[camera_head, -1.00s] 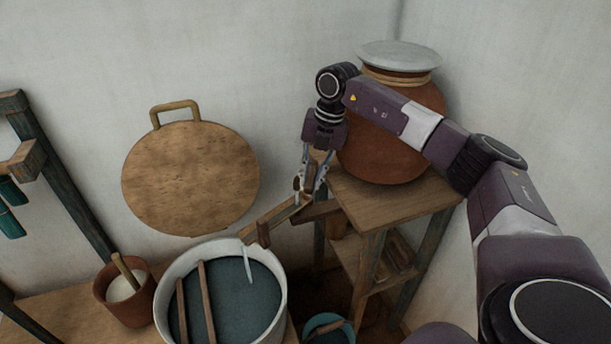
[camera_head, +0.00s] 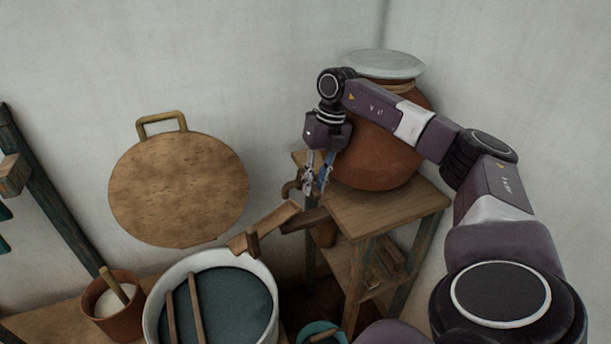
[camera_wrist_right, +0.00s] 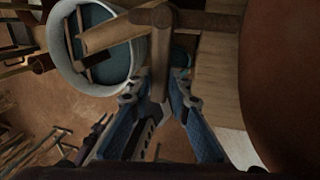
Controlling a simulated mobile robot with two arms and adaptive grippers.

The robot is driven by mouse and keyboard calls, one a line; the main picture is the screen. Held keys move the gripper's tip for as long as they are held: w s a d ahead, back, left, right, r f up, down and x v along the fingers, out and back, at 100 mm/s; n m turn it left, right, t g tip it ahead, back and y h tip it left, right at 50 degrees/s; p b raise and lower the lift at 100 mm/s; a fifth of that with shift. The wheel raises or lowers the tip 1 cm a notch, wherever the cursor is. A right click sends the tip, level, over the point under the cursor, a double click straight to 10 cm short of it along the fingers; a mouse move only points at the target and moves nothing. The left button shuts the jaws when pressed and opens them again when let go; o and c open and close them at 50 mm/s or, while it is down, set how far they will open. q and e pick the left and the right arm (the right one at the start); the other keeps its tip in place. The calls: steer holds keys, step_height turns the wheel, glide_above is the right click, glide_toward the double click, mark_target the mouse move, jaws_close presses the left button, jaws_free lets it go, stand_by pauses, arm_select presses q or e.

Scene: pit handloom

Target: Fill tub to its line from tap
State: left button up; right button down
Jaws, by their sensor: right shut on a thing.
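The white tub (camera_head: 269,270) stands at the bottom of the head view, holding dark blue-green liquid (camera_head: 233,300). I cannot make out its line. The brown tap (camera_head: 291,188) is at the left of the big clay jar (camera_head: 375,155), above a wooden chute (camera_head: 268,226) that slopes toward the tub rim. No stream shows falling from the chute. My right gripper (camera_head: 317,188) is at the tap, shut on its wooden handle (camera_wrist_right: 160,75), which shows between the fingers in the wrist view. The tub also shows there (camera_wrist_right: 62,70). My left gripper is out of view.
Two wooden sticks (camera_head: 194,305) lie across the tub. A clay pot (camera_head: 120,323) with a handle in it stands to its left. A round wooden lid (camera_head: 180,190) is against the wall. The jar's stand (camera_head: 395,207) is at right, with a teal pail (camera_head: 315,333) low beside it.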

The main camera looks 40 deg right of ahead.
stand_by(0.3)
steer(key=c, duration=1.8)
jaws_free()
step_height(320, 180, up, 12)
steer(key=d, duration=0.2)
steer(key=shift+s+d, duration=0.2)
steer(key=shift+s, duration=0.25)
steer(key=shift+f, duration=0.1)
